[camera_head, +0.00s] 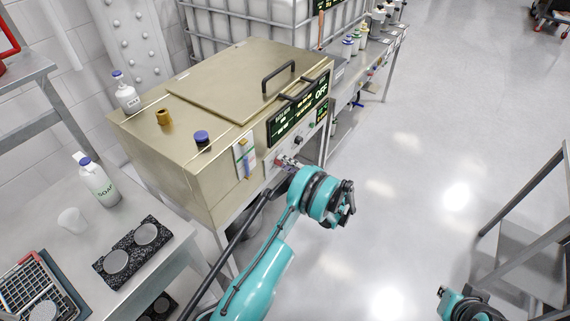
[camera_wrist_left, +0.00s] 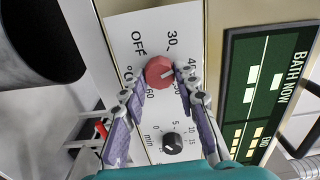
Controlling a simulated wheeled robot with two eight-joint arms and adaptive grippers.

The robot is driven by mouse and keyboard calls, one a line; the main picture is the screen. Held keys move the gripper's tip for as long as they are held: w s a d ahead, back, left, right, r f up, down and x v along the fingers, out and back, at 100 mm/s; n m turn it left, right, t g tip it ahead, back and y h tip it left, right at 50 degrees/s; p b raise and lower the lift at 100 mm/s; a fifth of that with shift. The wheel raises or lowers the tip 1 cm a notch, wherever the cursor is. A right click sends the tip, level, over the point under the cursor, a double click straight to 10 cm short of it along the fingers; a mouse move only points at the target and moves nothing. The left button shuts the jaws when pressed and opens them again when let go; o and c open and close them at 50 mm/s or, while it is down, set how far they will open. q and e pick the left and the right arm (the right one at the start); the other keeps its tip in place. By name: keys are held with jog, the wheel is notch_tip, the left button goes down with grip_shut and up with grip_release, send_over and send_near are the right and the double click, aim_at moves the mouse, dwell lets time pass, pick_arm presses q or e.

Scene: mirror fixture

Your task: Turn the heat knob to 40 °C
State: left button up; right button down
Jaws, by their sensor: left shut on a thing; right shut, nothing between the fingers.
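The heat knob (camera_wrist_left: 160,72) is a round red knob with a white pointer line, on a pale scale plate. The scale reads OFF, 30, a number partly covered by a finger, and 60. The pointer faces the partly covered number, which begins with 4. My left gripper (camera_head: 285,163) is at the front panel of the beige bath (camera_head: 200,185). In the left wrist view its two purple-padded fingers (camera_wrist_left: 161,96) are shut around the knob, one on each side. Part of my right arm shows at the bottom right of the head view; its fingers are not visible.
A black minute timer knob (camera_wrist_left: 173,143) sits beside the heat knob. A dark display (camera_head: 300,108) on the bath reads OFF. Bottles (camera_head: 127,95) and small containers stand on the bath's top and the side bench. Open floor (camera_head: 400,180) lies to the right.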

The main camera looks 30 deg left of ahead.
pick_arm(q)
jog(key=shift+m, duration=1.9)
jog(key=o, duration=1.2)
jog(key=shift+c, duration=0.2)
jog(key=d, duration=1.2)
jog(key=shift+s, duration=0.45)
